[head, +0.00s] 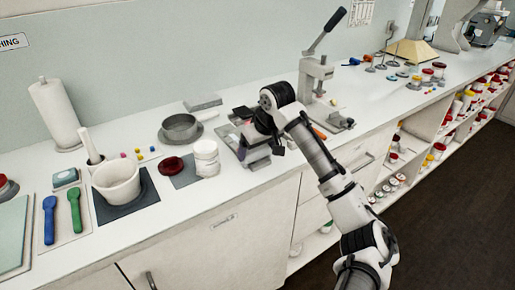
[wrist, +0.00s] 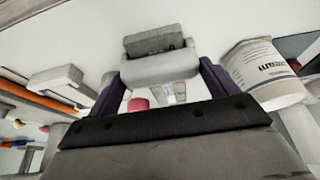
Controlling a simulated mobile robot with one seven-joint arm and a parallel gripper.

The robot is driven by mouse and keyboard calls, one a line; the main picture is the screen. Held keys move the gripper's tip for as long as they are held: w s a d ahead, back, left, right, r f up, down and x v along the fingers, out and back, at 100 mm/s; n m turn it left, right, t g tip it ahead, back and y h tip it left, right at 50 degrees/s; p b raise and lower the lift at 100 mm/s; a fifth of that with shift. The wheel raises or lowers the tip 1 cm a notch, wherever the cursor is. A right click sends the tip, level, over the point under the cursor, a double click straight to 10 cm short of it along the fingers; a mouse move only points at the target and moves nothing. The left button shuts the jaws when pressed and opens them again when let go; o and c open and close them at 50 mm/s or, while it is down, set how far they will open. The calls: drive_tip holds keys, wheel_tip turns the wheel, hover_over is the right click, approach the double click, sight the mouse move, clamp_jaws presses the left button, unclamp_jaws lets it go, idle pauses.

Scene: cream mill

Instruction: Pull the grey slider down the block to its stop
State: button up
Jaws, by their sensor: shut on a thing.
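In the wrist view, my gripper (wrist: 160,72) has its two dark fingers on either side of a light grey piece, which I take to be the grey slider (wrist: 158,66). The gripper is shut on it. A darker grey piece (wrist: 153,40) sits against its far side. In the head view my gripper (head: 260,138) is over the grey block (head: 257,162) near the counter's front edge. My wrist and gripper cover most of the block there, so the slider and its stop cannot be made out.
A white jar (wrist: 262,72) stands close to the right of the fingers; the head view shows it left of the block (head: 206,158). A lever press (head: 316,75) stands right of my arm. A mortar (head: 117,180) and a dark round pan (head: 180,128) are further left.

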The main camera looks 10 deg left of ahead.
drive_tip(key=shift+d, duration=0.15)
drive_tip(key=o, duration=1)
drive_tip(key=shift+o, duration=1.2)
drive_tip(key=shift+s+d+r, duration=0.1)
drive_tip(key=shift+s, duration=0.05)
drive_tip(key=b+v, duration=0.2)
drive_tip(key=v, duration=1.1)
drive_tip(key=shift+r, duration=0.35)
drive_tip(key=shift+s, duration=0.1)
